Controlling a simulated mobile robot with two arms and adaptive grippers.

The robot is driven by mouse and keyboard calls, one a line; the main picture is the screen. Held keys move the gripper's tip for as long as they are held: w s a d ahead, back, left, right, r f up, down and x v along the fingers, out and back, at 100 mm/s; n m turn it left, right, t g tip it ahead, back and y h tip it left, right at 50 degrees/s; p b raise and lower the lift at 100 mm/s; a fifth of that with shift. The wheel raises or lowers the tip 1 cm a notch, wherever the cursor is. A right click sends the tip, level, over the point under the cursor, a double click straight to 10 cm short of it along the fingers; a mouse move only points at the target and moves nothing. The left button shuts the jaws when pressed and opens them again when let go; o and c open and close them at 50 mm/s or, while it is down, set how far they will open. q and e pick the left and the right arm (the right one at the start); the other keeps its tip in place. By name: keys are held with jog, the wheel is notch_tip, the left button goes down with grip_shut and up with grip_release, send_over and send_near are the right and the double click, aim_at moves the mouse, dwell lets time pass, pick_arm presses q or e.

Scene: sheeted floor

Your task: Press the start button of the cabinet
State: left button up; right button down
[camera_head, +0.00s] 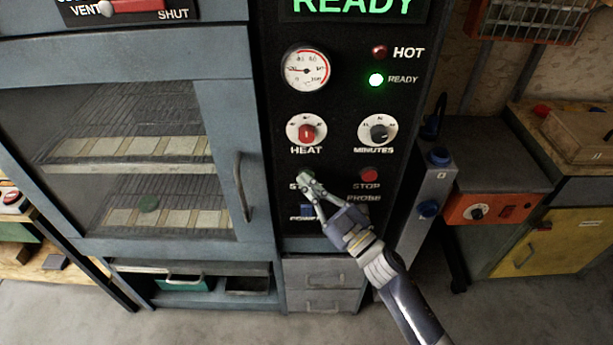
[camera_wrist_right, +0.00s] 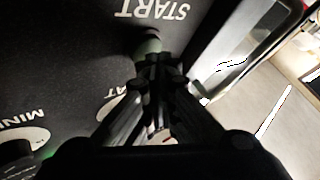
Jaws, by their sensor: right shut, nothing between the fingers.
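The cabinet's black control panel (camera_head: 343,115) stands in the middle of the head view. My right gripper (camera_head: 310,184) is shut and empty, with its fingertips at the start button, left of the red stop button (camera_head: 369,174). The fingers cover most of the start button and its label in the head view. In the right wrist view the green start button (camera_wrist_right: 149,43) shows just beyond the fingertips (camera_wrist_right: 158,66), under the START label (camera_wrist_right: 152,11). I cannot tell whether the tips touch it. My left gripper is not in view.
Above are the red heat knob (camera_head: 306,132), the minutes knob (camera_head: 379,132) and a lit green ready lamp (camera_head: 376,80). The display (camera_head: 352,6) reads READY. The glazed door's handle (camera_head: 242,187) is left of the panel. A grey box with blue knobs (camera_head: 424,205) stands close on the right.

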jog(key=shift+w, duration=0.2)
jog(key=shift+s, duration=0.1)
dwell(0.4)
jog(key=shift+s+p, duration=0.35)
jog(key=shift+s, duration=0.35)
jog(key=shift+s, duration=0.1)
jog(key=s+p, duration=0.1)
jog(key=s, duration=0.3)
jog(key=shift+s+p, duration=0.4)
dwell(0.4)
